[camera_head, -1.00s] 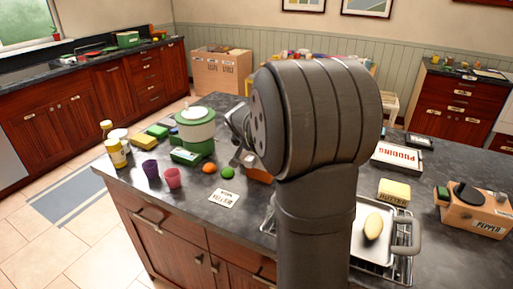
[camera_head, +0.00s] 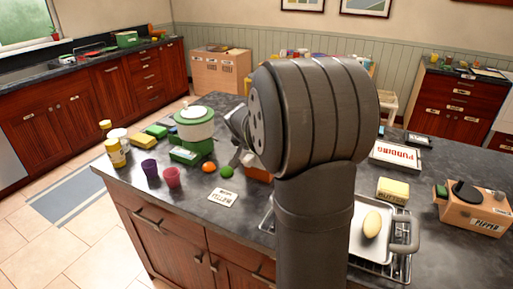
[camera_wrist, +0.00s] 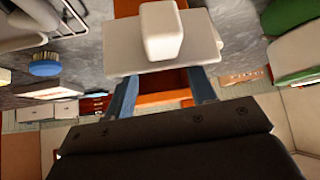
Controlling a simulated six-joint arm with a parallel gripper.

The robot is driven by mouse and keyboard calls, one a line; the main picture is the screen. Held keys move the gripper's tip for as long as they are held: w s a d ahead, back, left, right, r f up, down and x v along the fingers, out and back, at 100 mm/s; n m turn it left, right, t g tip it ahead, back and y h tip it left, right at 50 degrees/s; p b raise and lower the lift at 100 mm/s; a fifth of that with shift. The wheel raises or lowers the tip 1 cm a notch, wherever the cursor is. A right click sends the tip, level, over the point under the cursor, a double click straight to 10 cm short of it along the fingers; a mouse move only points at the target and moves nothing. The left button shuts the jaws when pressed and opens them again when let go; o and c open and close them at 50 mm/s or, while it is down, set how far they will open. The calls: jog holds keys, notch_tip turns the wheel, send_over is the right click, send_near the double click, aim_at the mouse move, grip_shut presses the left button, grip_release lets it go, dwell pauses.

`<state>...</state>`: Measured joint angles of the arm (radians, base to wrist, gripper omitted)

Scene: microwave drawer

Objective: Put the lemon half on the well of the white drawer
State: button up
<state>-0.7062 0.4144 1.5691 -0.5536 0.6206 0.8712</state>
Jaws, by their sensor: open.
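My gripper shows in the wrist view with two blue fingers apart (camera_wrist: 163,88), and nothing shows between them. A white slab with a raised white block (camera_wrist: 163,60) lies just beyond the fingertips, over an orange body. I cannot tell whether it is the white drawer, and no well is visible. In the head view an orange box (camera_head: 258,173) shows partly behind my arm. A pale yellow oval thing (camera_head: 372,224) lies on a light tray (camera_head: 360,256) at right. I cannot tell whether it is the lemon half. My arm hides the gripper's fingertips there.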

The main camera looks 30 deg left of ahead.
jog(key=shift+s+a+f, duration=0.1)
jog(key=shift+s+f, duration=0.05)
jog(key=shift+s, duration=0.05)
jog(key=v, duration=1.2)
jog(key=shift+w+r, duration=0.2)
jog(key=shift+r, duration=0.15)
jog(key=shift+w+f, duration=0.1)
jog(key=x, duration=1.1)
jog(key=shift+f, duration=0.2)
jog(key=shift+w+f, duration=0.2)
jog(key=shift+f, duration=0.4)
